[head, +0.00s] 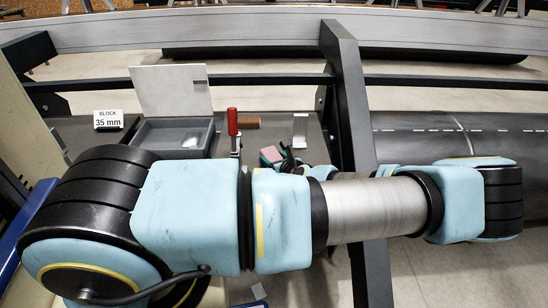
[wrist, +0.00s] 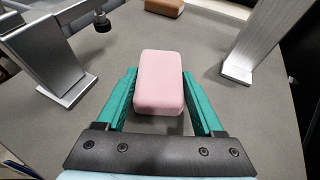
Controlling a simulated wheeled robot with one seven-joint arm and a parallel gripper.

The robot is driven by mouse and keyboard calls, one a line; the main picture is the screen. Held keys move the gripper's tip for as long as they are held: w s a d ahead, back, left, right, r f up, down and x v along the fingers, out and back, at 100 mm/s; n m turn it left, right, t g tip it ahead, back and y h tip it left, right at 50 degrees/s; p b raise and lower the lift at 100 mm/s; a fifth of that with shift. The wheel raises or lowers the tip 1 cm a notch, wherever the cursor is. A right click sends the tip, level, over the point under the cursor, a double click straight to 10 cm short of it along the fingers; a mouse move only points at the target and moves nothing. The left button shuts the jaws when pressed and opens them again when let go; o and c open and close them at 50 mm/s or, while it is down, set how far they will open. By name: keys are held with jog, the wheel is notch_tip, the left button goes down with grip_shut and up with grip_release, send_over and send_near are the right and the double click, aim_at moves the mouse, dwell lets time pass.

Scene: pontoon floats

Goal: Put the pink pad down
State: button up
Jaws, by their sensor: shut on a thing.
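The pink pad (wrist: 160,85) is a small rounded block. In the wrist view it sits between the two green fingers of my gripper (wrist: 159,74), which is shut on it. The grey worktop (wrist: 215,100) lies beneath; I cannot tell whether the pad touches it. In the head view the pink pad (head: 271,154) shows small beyond my arm, and most of my gripper is hidden or too small to read.
A metal bracket (wrist: 250,50) stands right of the pad, with a clamp (wrist: 52,52) to the left. A brown block (wrist: 165,6) lies farther back. The head view shows a grey open-lidded box (head: 172,136), a red-handled clamp (head: 233,124), a "BLOCK 35 mm" sign (head: 108,119) and a dark post (head: 350,100).

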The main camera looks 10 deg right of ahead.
jog(key=shift+f, duration=0.2)
jog(key=o, duration=1.3)
jog(key=shift+r, duration=0.15)
